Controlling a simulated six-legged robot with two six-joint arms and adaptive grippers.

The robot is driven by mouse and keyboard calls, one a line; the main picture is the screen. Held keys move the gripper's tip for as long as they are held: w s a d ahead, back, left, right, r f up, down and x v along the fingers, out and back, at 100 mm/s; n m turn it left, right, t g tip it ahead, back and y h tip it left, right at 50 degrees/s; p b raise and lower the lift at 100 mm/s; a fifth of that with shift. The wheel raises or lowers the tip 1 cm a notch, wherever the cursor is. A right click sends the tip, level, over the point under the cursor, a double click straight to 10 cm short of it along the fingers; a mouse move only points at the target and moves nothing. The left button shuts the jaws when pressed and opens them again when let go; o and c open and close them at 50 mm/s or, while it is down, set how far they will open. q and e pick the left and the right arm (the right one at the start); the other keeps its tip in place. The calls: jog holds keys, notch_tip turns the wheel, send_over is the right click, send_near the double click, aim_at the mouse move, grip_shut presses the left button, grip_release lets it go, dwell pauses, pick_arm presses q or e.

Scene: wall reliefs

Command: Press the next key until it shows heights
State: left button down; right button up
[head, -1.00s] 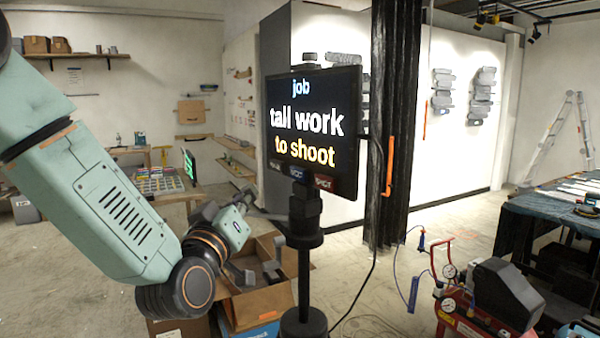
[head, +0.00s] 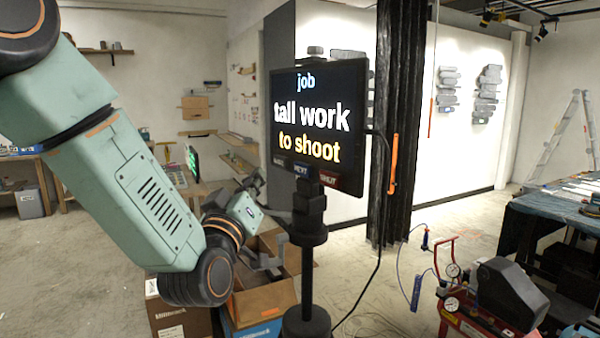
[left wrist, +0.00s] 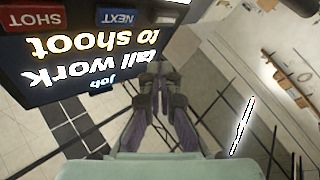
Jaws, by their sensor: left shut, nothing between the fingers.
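A black screen (head: 318,115) on a dark post reads "job", "tall work" and "to shoot". Along its lower edge, the blue NEXT key (head: 300,170) sits beside the red SHOT key (head: 327,178). In the left wrist view the screen (left wrist: 80,60) is upside down, with the NEXT key (left wrist: 120,17) near the top edge. My left gripper (head: 278,213) is below and left of the keys, its tips partly hard to make out by the post. In the left wrist view its fingers (left wrist: 157,78) are shut and empty, apart from the key. My right gripper is not in view.
An open cardboard box (head: 262,298) is behind my left arm. A red compressor (head: 475,305) stands at right. Wall reliefs (head: 487,90) hang behind.

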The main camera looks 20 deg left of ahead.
aim_at(303, 169)
pick_arm(q)
jog(key=w+d, duration=0.4)
jog(key=w, duration=0.1)
dwell(0.3)
jog(key=shift+r, duration=0.1)
jog(key=shift+a, duration=0.2)
jog(key=shift+d, duration=0.15)
dwell(0.3)
dwell(0.4)
jog(key=shift+w+d, duration=0.15)
